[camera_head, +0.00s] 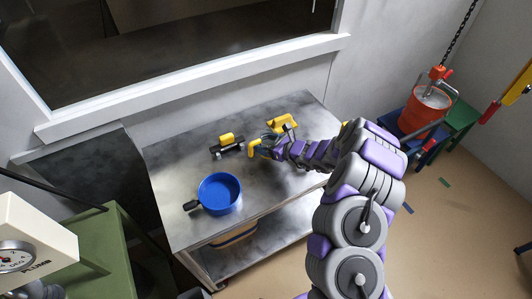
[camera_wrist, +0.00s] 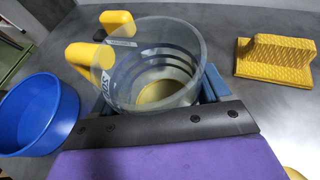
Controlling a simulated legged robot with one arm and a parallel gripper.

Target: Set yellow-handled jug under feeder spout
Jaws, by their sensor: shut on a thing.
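A clear jug (camera_wrist: 185,45) with a yellow handle (camera_wrist: 88,62) fills the middle of the wrist view, its open mouth facing the camera. The handle is on its left side. My gripper (camera_wrist: 156,94) is shut on the jug, with a blue finger on each side of it. In the head view the jug's yellow handle (camera_head: 254,147) shows above the steel table (camera_head: 270,180), just left of my gripper (camera_head: 270,144). The jug's body is small there, and I cannot tell whether its base touches the table. I cannot make out a feeder spout for certain.
A blue pan (camera_head: 219,193) stands front left on the table. A black tool with a yellow top (camera_head: 227,140) lies left of the jug. A yellow textured block with a grip (camera_head: 282,123) lies behind. An orange pot (camera_head: 424,108) under a chain stands at right. A dial housing (camera_head: 30,240) is at lower left.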

